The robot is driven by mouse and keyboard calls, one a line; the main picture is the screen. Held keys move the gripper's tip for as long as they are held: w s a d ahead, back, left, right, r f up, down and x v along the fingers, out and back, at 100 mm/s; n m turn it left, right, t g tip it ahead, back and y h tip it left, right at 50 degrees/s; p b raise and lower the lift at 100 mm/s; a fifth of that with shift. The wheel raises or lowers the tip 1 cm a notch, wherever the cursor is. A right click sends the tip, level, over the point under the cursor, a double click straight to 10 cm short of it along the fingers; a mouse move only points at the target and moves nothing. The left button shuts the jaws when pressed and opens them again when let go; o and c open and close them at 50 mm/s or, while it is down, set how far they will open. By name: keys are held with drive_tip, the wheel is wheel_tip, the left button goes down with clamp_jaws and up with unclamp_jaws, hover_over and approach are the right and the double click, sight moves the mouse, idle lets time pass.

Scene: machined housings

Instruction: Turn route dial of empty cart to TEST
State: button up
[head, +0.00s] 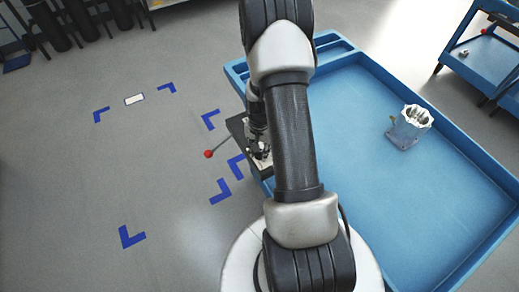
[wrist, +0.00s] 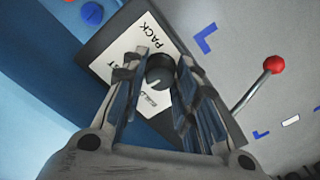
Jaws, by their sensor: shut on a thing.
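The route dial is a dark round knob (wrist: 160,72) on a white label plate (wrist: 118,63) in the wrist view. The label reads PACK along its upper part, with a partly covered word ending in ST at the left and small print below. A pale mark shows on the knob's lower left edge; its exact setting is hard to tell. My gripper (wrist: 163,75) is shut on the knob, one finger on each side. In the head view my gripper (head: 260,152) is at the left side of the blue cart (head: 445,215), and my arm hides the dial.
A metal housing (head: 411,124) stands on this cart's tray. A red-tipped lever (head: 208,154) sticks out left of the dial box. Another blue cart (head: 484,62) with a small part stands at upper right. The floor at left, with blue corner marks (head: 131,237), is clear.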

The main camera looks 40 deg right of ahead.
drive_tip(key=shift+m, duration=2.2)
drive_tip(key=o, duration=1.1)
wheel_tip(320, 180, up, 12)
